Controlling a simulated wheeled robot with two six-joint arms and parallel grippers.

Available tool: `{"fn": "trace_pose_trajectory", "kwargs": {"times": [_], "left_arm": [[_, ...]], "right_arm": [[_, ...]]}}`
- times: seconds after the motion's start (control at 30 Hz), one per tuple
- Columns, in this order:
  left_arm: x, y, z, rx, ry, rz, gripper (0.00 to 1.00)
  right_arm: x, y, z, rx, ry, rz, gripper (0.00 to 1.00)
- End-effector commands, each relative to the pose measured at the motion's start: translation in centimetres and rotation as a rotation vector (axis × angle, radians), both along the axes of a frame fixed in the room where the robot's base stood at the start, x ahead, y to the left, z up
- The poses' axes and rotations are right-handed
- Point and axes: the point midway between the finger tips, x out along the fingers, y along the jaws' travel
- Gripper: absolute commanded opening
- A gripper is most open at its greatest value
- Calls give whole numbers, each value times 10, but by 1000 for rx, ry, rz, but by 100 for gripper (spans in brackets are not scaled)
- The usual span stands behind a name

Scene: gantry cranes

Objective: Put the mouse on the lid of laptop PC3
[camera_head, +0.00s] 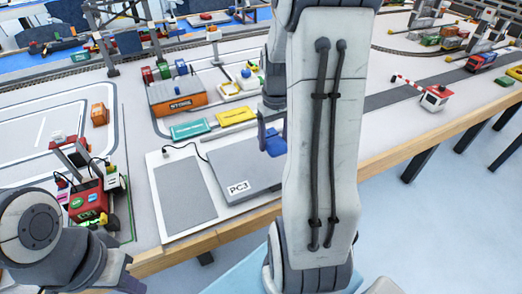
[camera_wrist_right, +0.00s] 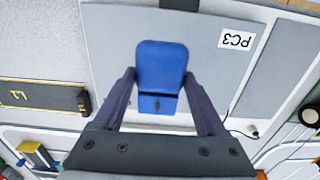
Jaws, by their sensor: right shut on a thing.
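The laptop PC3 (camera_head: 240,172) lies closed, its grey lid facing up with a white "PC3" label. Its lid (camera_wrist_right: 115,50) also fills much of the right wrist view. My right gripper (camera_wrist_right: 160,77) is shut on the blue mouse (camera_wrist_right: 162,62), with one finger on each side of it. The mouse (camera_head: 275,146) is over the lid's right part in the head view; I cannot tell whether it touches the lid. My right arm hides part of the laptop's right side.
A grey pad (camera_head: 185,192) lies left of the laptop, with a black cable behind. Green and yellow blocks (camera_head: 190,129) and an orange machine (camera_head: 178,103) stand behind. A red machine (camera_head: 88,203) stands at the left. The table's wooden front edge (camera_head: 225,232) is close.

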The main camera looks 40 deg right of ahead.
Motion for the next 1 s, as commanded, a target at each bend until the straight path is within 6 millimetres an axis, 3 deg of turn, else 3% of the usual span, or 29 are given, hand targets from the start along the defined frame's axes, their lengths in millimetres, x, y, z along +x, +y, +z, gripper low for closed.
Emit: {"fn": "trace_pose_trajectory", "kwargs": {"times": [0.1, 0.23, 0.57, 0.97, 1.0], "left_arm": [[0, 0, 0, 0, 0, 0, 0], [0, 0, 0, 0, 0, 0, 0], [0, 0, -5, 0, 0, 0, 0], [0, 0, -6, 0, 0, 0, 0], [0, 0, -6, 0, 0, 0, 0]], "right_arm": [[20, 10, -13, 0, 1, 4, 16], [30, 15, -19, 0, -1, 2, 16], [32, 17, -58, 0, 1, 3, 16], [32, 17, -63, 0, -1, 3, 16], [32, 17, -64, 0, -1, 3, 78]]}}
